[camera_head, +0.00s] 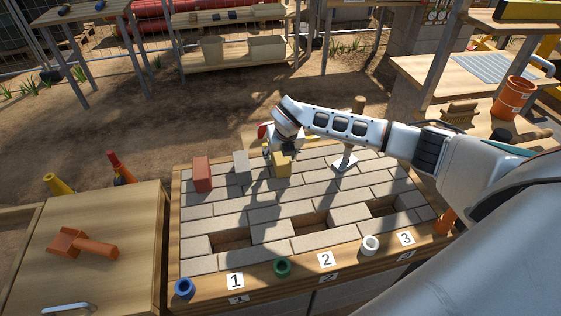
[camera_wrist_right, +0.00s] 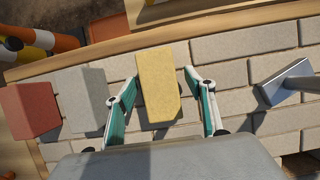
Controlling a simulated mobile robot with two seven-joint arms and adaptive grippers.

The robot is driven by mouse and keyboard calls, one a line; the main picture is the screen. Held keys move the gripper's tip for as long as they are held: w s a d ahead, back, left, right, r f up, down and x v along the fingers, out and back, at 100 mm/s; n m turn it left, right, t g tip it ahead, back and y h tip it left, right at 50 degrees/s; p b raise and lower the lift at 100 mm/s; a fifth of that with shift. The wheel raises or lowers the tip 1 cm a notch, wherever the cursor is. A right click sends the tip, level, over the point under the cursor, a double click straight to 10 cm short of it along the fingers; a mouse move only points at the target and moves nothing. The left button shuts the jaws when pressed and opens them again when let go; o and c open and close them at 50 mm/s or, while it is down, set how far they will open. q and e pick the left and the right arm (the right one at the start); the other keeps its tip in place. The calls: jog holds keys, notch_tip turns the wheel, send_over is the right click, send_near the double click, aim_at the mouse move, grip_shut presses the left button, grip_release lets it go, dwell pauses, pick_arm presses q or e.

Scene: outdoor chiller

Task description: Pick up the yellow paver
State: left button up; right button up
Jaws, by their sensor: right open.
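The yellow paver (camera_head: 282,165) stands upright on the paved top of the bench, near its far edge. In the right wrist view the yellow paver (camera_wrist_right: 158,86) lies between the two spread fingers of my right gripper (camera_wrist_right: 160,95), with a gap showing on each side. In the head view my right gripper (camera_head: 274,149) is just behind and above the paver, partly hidden by its own wrist. My left gripper is not in view.
A grey paver (camera_head: 242,168) and a red paver (camera_head: 203,174) stand to the left. A tamper (camera_head: 346,158) stands to the right. The paving has three gaps (camera_head: 310,223) near labels 1, 2 and 3. Blue, green and white rings lie along the front edge.

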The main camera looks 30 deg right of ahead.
jog(key=shift+f, duration=0.2)
dwell(0.6)
grip_shut()
jog(key=shift+w+r, duration=0.1)
